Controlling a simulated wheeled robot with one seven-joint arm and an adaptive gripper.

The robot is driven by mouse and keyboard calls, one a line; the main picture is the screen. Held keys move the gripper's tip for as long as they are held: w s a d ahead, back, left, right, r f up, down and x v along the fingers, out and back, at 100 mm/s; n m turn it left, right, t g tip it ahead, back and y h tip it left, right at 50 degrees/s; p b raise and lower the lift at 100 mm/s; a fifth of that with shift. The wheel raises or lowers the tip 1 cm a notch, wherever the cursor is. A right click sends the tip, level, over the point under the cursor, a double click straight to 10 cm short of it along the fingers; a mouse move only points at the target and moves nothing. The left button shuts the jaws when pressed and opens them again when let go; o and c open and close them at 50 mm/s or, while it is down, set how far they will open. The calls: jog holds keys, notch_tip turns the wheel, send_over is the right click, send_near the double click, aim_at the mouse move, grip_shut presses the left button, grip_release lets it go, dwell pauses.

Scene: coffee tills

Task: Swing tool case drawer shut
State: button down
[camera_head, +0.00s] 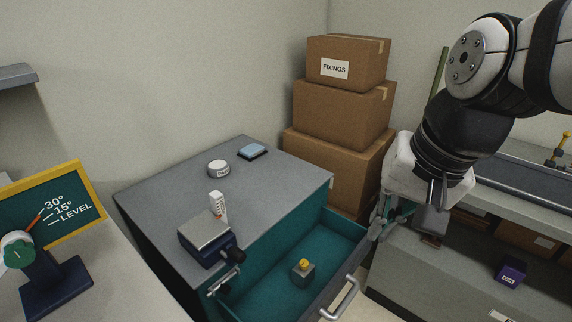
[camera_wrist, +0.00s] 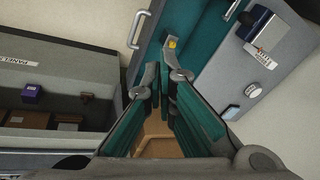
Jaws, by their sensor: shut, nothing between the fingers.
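The tool case (camera_head: 270,170) is a grey-topped, teal-sided cabinet. Its teal drawer (camera_head: 335,240) stands pulled out at the front right, with a pale bar handle (camera_head: 345,299) on its front. The handle also shows in the wrist view (camera_wrist: 137,29). A small grey block with a yellow knob (camera_head: 303,270) sits inside the drawer. My gripper (camera_head: 376,232) is shut and empty, close to the drawer's far right end. In the wrist view its fingertips (camera_wrist: 166,76) point toward the drawer; whether they touch it cannot be told.
A small blue-based device (camera_head: 206,240), a white round tin (camera_head: 218,168) and a blue pad (camera_head: 252,151) stand on the case top. Stacked cardboard boxes (camera_head: 338,120) rise behind. A grey shelf unit with a purple box (camera_head: 510,272) is at right. A sign board (camera_head: 60,210) stands left.

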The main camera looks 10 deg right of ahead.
jog(key=w+d+f+m+y+b, duration=0.1)
jog(key=w+d+f+m+b, duration=0.5)
jog(key=f, duration=0.4)
jog(key=w+d+f+m+b, duration=0.3)
jog(key=d+f+m+b, duration=0.2)
jog(key=d+f+m, duration=0.4)
jog(key=w+d+f+m+y+b, duration=0.1)
jog(key=w+d+f+m+b, duration=0.5)
jog(key=f, duration=0.5)
jog(key=w+a+f+m+b, duration=0.1)
jog(key=w+a+f+b, duration=0.3)
jog(key=f, duration=0.4)
jog(key=shift+w+f+b, duration=0.25)
jog(key=shift+w+b, duration=0.4)
jog(key=shift+b, duration=0.1)
jog(key=shift+w+a, duration=0.1)
